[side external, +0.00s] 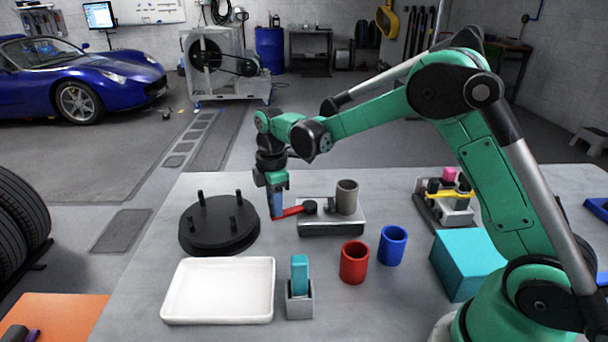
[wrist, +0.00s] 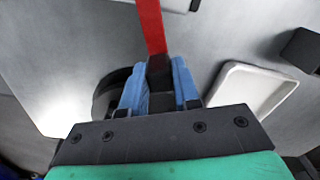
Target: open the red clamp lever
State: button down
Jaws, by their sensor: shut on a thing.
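The red clamp lever (side external: 290,211) reaches left from a black pivot knob on the grey clamp fixture (side external: 338,226). A grey cylinder (side external: 346,197) stands upright on that fixture. My gripper (side external: 277,213) points down at the lever's free left end, with its blue fingers around it. In the wrist view the red lever (wrist: 151,25) runs from the top edge to a dark tip between the blue fingers of my gripper (wrist: 159,80). The gripper is shut on the lever's end. The fingers partly hide that end.
A black round plate (side external: 219,225) with upright pegs is just left of my gripper. A white tray (side external: 219,290), a grey holder with a teal block (side external: 300,274), a red cup (side external: 354,262) and a blue cup (side external: 392,245) stand in front. A teal box (side external: 466,262) stands right.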

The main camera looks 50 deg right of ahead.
jog(key=s+n, duration=0.2)
jog(key=n, duration=0.1)
jog(key=shift+s+a, duration=0.1)
jog(key=shift+a, duration=0.2)
jog(key=s+n, duration=0.2)
jog(key=n, duration=0.1)
jog(key=shift+s+n, duration=0.2)
jog(key=shift+n, duration=0.2)
jog(key=s+n, duration=0.1)
jog(key=s+d+n, duration=0.1)
jog(key=n, duration=0.1)
jog(key=shift+n, duration=0.3)
jog(key=shift+s+d+n, duration=0.3)
jog(key=shift+s+n, duration=0.15)
jog(key=shift+n, duration=0.4)
jog(key=shift+s+d+n, duration=0.3)
jog(key=shift+s+n, duration=0.15)
jog(key=shift+n, duration=0.4)
jog(key=c, duration=0.6)
grip_release()
jog(key=shift+c, duration=0.2)
jog(key=shift+r, duration=0.1)
notch_tip(320, 180, up, 6)
jog(key=shift+f, duration=0.25)
